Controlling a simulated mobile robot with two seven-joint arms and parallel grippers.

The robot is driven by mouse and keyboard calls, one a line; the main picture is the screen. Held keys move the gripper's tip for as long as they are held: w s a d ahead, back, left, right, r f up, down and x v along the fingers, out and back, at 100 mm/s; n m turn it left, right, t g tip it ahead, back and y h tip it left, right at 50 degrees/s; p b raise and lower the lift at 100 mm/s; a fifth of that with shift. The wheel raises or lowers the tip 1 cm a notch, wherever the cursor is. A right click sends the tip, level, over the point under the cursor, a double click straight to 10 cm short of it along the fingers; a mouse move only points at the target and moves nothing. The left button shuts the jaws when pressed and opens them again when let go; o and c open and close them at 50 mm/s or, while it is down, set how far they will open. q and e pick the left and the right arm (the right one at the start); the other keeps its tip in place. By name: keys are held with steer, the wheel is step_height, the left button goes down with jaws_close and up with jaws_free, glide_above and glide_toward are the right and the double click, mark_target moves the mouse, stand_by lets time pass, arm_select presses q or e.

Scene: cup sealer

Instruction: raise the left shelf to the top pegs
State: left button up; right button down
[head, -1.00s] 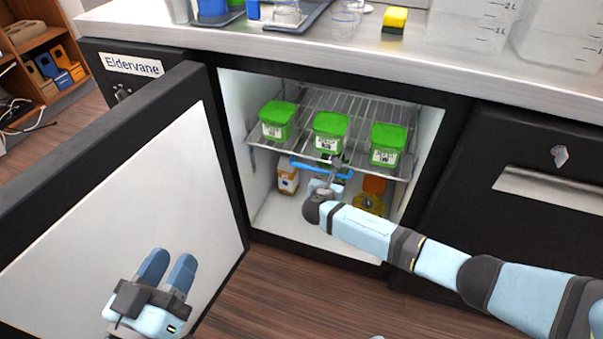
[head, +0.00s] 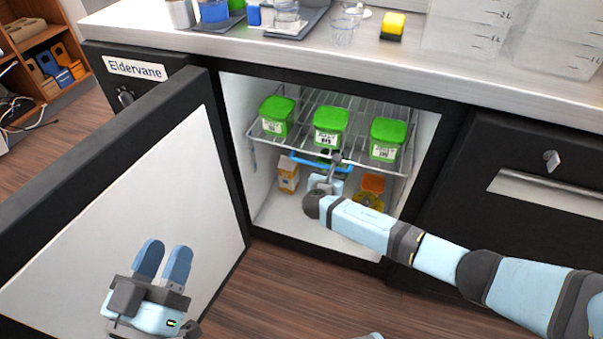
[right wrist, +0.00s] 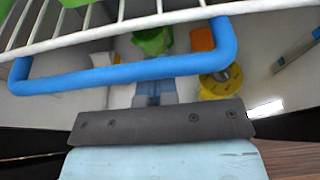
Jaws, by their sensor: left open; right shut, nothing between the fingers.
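The wire shelf (head: 262,143) is inside the open cabinet on the left. It has a blue front handle (head: 305,162), which also crosses the right wrist view (right wrist: 130,70). Three green-lidded tubs (head: 331,124) stand upright on it. My right gripper (head: 328,178) is at the handle, just below the shelf's front edge. In the right wrist view its shut fingers (right wrist: 155,90) reach under the handle, with nothing between them. Whether they touch the shelf I cannot tell. My left gripper (head: 163,258) is open and empty in front of the cabinet door. The pegs cannot be made out.
The cabinet door (head: 120,205) stands open at the left. The counter (head: 290,45) above holds cups, a sponge (head: 393,26) and clear tubs. The floor in front is clear.

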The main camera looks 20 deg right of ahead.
steer(key=shift+w+r+p, duration=0.2)
steer(key=shift+r+p, duration=0.4)
steer(key=shift+r, duration=0.35)
steer(key=shift+s+a+p, duration=0.35)
steer(key=shift+s+p, duration=0.2)
arm_select(q)
steer(key=r+p, duration=0.3)
steer(key=shift+a+r+y+p, duration=0.25)
steer(key=shift+r+y+p, duration=0.15)
arm_select(e)
steer(key=s+a, duration=0.3)
steer(key=s, duration=0.2)
steer(key=shift+s+a+f, duration=0.25)
